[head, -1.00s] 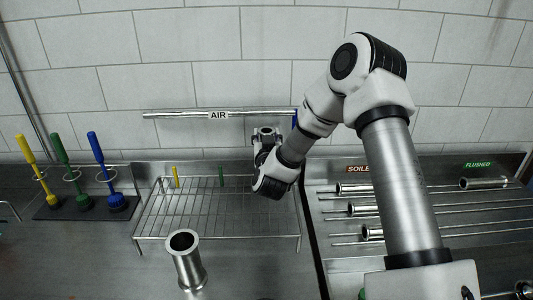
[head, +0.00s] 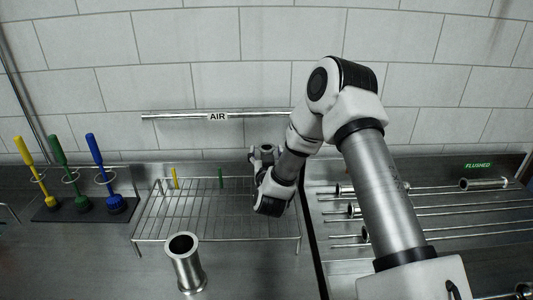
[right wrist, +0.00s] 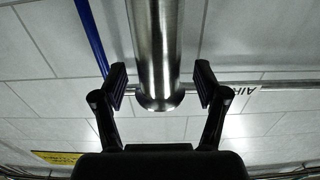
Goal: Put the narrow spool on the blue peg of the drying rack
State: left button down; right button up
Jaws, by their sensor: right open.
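A steel flanged spool (right wrist: 158,55) stands between the fingers of my right gripper (right wrist: 160,88) in the right wrist view. The fingers are open, with a gap on each side of it. In the head view my right gripper (head: 265,153) is over the right part of the wire drying rack (head: 190,239). The rack's yellow peg (head: 175,178) and green peg (head: 220,178) show; no blue peg shows on it, and my right arm covers that side. I cannot tell whether the spool is around a peg. My left gripper is out of view.
Another steel spool (head: 187,267) stands upright in front of the rack. Yellow, green and blue brushes (head: 96,155) stand at left. The AIR pipe (head: 180,116) crosses the wall behind. Several rods at right hold spools, one under the FLUSHED sign (head: 479,165).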

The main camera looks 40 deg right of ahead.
jog(key=shift+r, duration=0.35)
jog(key=b+v, duration=0.3)
jog(key=v, duration=0.9)
jog(key=shift+f+b, duration=0.15)
jog(key=shift+b, duration=0.2)
